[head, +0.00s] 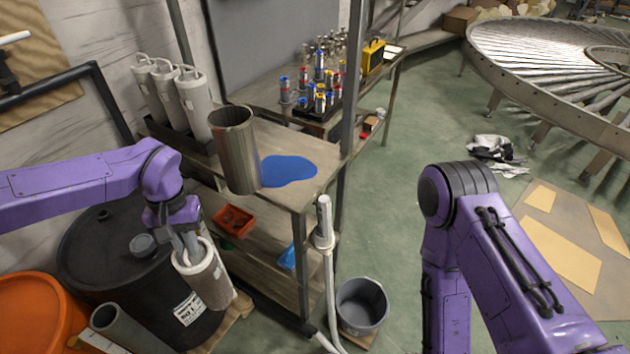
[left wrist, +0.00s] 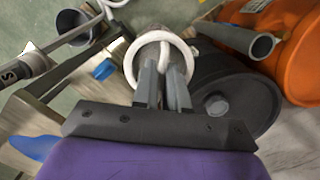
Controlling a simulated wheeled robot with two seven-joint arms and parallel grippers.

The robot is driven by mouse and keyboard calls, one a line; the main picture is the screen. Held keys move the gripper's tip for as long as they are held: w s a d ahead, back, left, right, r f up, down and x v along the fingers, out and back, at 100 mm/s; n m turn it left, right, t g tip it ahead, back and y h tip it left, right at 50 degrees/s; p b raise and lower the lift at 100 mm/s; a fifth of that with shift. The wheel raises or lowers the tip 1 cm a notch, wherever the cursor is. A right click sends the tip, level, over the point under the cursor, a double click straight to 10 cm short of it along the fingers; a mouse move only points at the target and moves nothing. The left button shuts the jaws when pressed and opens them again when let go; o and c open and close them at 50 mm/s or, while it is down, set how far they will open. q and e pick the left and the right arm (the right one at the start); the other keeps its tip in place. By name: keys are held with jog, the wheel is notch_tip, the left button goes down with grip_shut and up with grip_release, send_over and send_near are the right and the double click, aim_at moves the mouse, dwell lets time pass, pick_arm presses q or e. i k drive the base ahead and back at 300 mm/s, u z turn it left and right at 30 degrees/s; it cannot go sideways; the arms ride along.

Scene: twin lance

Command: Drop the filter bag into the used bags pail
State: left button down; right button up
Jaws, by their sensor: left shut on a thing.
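The filter bag (head: 208,282) is a pale grey cylinder with a white ring and handle at its top. My left gripper (head: 188,246) is shut on its handle, and the bag hangs slightly tilted in front of the black drum. In the left wrist view the fingers (left wrist: 164,72) close on the white handle, with the bag (left wrist: 150,40) beyond them. The used bags pail (head: 362,306) is a grey open bucket on a low wooden board, right of the bag and apart from it. It also shows in the left wrist view (left wrist: 76,28). My right gripper is out of view.
A black drum (head: 110,255) and orange drum (head: 30,315) are left. Other filter bags (head: 192,105) stand behind.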

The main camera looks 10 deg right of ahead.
aim_at(359, 310)
jog(key=z, duration=0.9)
